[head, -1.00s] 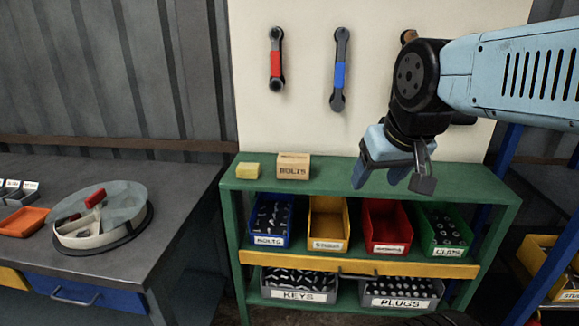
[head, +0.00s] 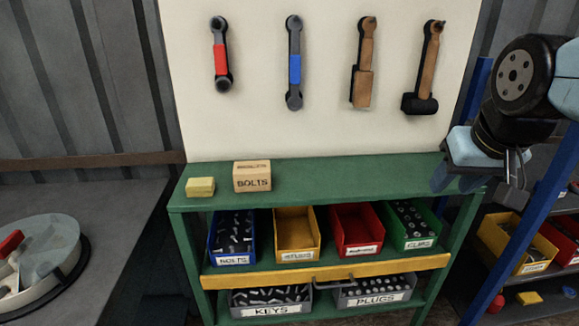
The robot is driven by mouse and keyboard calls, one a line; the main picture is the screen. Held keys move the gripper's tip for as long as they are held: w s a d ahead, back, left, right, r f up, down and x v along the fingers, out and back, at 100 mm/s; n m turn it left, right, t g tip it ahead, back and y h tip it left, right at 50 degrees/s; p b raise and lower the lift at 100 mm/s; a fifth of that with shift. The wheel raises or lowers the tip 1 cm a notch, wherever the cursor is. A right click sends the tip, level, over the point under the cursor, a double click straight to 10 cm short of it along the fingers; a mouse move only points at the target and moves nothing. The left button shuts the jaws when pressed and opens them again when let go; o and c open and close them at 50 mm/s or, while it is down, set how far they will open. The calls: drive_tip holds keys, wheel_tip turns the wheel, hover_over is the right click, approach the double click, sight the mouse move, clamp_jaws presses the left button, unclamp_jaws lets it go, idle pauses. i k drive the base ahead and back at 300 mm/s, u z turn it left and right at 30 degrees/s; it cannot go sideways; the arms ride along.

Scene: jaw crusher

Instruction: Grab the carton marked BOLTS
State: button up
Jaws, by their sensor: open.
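The carton marked BOLTS (head: 252,177) is a small tan box standing upright on the left part of the green shelf top (head: 340,172). Its label faces me. My gripper (head: 482,185) is at the right end of the shelf top, far to the right of the carton and apart from it. It is open and nothing shows between its fingers; part of it is dark and hard to make out.
A small yellow block (head: 200,187) sits just left of the carton. Tools hang on the white board (head: 330,130) behind. Below are a blue bin (head: 233,260) and other coloured bins. A blue post (head: 530,220) stands near my gripper. The middle of the shelf top is clear.

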sight(248, 176)
drive_tip(key=u, duration=0.15)
drive_tip(key=i, duration=0.15)
drive_tip(key=z, duration=2.05)
drive_tip(key=k, duration=1.55)
drive_tip(key=u, duration=1.15)
drive_tip(key=i, duration=1)
